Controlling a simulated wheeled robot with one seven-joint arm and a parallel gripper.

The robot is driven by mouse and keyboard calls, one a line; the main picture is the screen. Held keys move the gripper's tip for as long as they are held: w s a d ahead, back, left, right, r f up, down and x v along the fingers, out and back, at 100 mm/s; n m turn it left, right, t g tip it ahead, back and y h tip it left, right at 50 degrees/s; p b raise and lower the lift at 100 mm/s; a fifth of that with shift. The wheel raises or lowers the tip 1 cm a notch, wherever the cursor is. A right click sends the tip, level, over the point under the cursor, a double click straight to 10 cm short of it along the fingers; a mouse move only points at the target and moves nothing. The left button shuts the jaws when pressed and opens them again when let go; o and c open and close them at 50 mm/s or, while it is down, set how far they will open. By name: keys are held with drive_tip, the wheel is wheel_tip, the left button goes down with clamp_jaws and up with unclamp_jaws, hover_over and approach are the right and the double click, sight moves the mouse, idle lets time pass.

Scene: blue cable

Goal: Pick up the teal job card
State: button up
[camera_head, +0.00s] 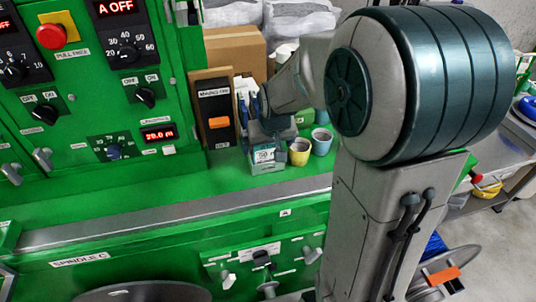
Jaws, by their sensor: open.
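I cannot make out a card that is plainly teal. My gripper (248,100) is on the green machine's ledge, left of centre, with two dark blue fingers apart and pointing away from the camera. Pale upright pieces (244,83) stand just behind the fingertips; whether they are cards, and whether the fingers straddle or touch them, is too small to tell. A small grey-green box with a white printed label (264,157) sits just below my gripper's wrist. My own arm hides much of the area to the right.
A yellow mug (299,153) and a blue-teal mug (321,143) stand right of the box. A black switch unit with an orange rocker (217,116) is close on the left. A cardboard box (237,50) is behind. The ledge (110,190) is clear to the left.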

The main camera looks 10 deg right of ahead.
drive_tip(key=c, duration=1.3)
drive_tip(key=shift+r, duration=0.1)
